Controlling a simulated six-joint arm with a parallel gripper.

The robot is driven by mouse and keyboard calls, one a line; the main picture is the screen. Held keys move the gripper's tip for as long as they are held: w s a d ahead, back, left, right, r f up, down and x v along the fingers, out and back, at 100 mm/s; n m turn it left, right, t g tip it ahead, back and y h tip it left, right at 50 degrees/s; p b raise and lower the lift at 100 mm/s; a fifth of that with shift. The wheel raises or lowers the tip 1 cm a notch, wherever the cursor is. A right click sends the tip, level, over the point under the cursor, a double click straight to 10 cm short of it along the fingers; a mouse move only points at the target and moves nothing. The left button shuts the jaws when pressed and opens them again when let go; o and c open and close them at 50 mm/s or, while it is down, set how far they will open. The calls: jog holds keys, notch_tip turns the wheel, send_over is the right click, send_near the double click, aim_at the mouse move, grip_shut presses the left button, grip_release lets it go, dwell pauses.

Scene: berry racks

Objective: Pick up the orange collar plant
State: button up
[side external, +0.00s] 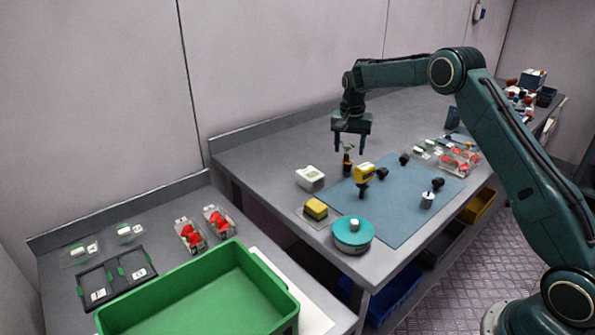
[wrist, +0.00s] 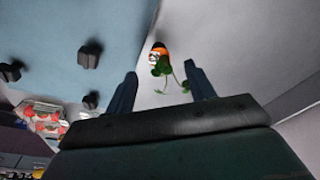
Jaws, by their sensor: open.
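The orange collar plant (side external: 347,164) is a small dark pot with an orange band and green leaves. It stands on the grey bench by the back left edge of the blue mat (side external: 398,225). My gripper (side external: 349,149) points down over it, open and empty, with the fingertips around the height of the leaves. In the wrist view the plant's orange collar (wrist: 160,50) and white front lie just beyond the fingertips. Its green leaves reach into the gap between the two fingers (wrist: 161,78). I cannot tell whether a finger touches a leaf.
A yellow and black tool (side external: 364,173) stands close to the plant's right. A white box (side external: 310,178), a yellow sponge (side external: 316,208) and a teal round container (side external: 352,236) stand nearer. Several black knobs lie on the mat. A green crate (side external: 205,295) is on the lower table.

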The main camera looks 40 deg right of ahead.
aim_at(348, 163)
jog(key=shift+w+d+f, duration=0.1)
jog(key=shift+d+f, duration=0.05)
jog(key=shift+f, duration=0.85)
jog(key=shift+w+d+f, duration=0.1)
jog(key=shift+d+f, duration=0.05)
jog(key=shift+f, duration=0.85)
jog(key=shift+c, duration=0.2)
jog(key=c, duration=1)
